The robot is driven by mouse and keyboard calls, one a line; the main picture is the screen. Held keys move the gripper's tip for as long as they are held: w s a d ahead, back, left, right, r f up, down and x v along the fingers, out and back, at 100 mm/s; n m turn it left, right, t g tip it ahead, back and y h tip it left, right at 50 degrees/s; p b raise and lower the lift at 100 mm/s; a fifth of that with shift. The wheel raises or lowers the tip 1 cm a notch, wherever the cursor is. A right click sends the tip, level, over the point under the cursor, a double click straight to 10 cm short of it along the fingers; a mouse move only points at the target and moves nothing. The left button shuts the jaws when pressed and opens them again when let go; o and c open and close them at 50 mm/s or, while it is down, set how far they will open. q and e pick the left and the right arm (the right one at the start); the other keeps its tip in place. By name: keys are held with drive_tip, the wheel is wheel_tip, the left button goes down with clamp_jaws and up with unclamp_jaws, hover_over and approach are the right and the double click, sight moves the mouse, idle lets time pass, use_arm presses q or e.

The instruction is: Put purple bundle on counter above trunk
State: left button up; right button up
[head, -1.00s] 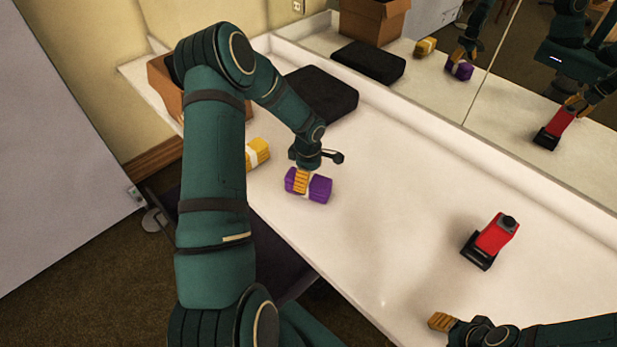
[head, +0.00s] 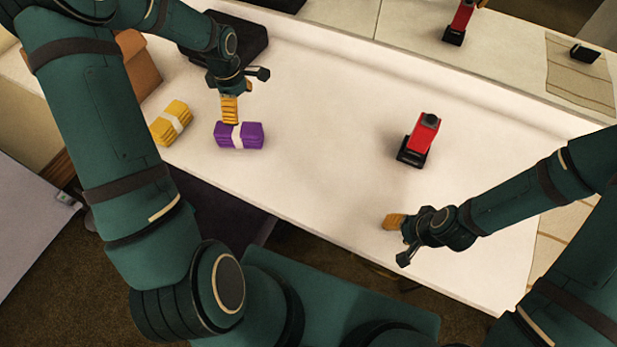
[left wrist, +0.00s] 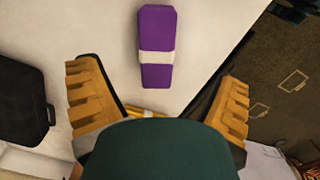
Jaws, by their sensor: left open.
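The purple bundle (head: 251,136) with a white band lies on the white counter (head: 310,110), near its front edge. My left gripper (head: 230,112) is just behind the bundle in the head view. In the left wrist view, its two yellow fingers (left wrist: 160,105) are wide apart and empty, and the purple bundle (left wrist: 157,45) lies beyond the fingertips. My right gripper (head: 396,221) hangs over the front of the counter at the right; its finger opening cannot be made out. I see no trunk that I can name with certainty.
A yellow bundle (head: 171,122) with a white band lies left of the purple one. A black case (head: 243,45) and a brown box (head: 137,68) are at the back left. A red object with a black base (head: 421,138) stands right of centre. Counter between is clear.

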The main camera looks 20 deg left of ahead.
use_arm(q)
drive_tip(key=s+d+f+m+h, duration=0.1)
drive_tip(key=d+f+m, duration=0.2)
drive_tip(key=d, duration=0.3)
drive_tip(key=s+d+f+m+h, duration=0.1)
drive_tip(key=d+f+m, duration=0.1)
drive_tip(key=d, duration=0.4)
drive_tip(key=s+d+f+m+t+h, duration=0.1)
drive_tip(key=d+f+m, duration=0.2)
drive_tip(key=d, duration=0.4)
drive_tip(key=shift+s+f+m, duration=0.3)
drive_tip(key=shift+m, duration=0.4)
drive_tip(key=s+d+m, duration=0.1)
drive_tip(key=d, duration=0.1)
drive_tip(key=s+d+f+m, duration=0.1)
drive_tip(key=s+d+m, duration=0.1)
drive_tip(key=s+d+f+m, duration=0.1)
drive_tip(key=d, duration=0.1)
drive_tip(key=shift+s+f+t, duration=0.15)
drive_tip(key=shift+s+t, duration=0.05)
drive_tip(key=shift+t, duration=0.1)
drive_tip(key=s+d+m, duration=0.1)
drive_tip(key=s+m, duration=0.1)
drive_tip(key=s+d+f+m, duration=0.1)
drive_tip(key=s+d+m, duration=0.1)
drive_tip(key=shift+s+f, duration=0.15)
drive_tip(key=shift+s, duration=0.05)
drive_tip(key=shift+s+d+m, duration=0.1)
drive_tip(key=shift+s+m, duration=0.15)
drive_tip(key=shift+m, duration=0.05)
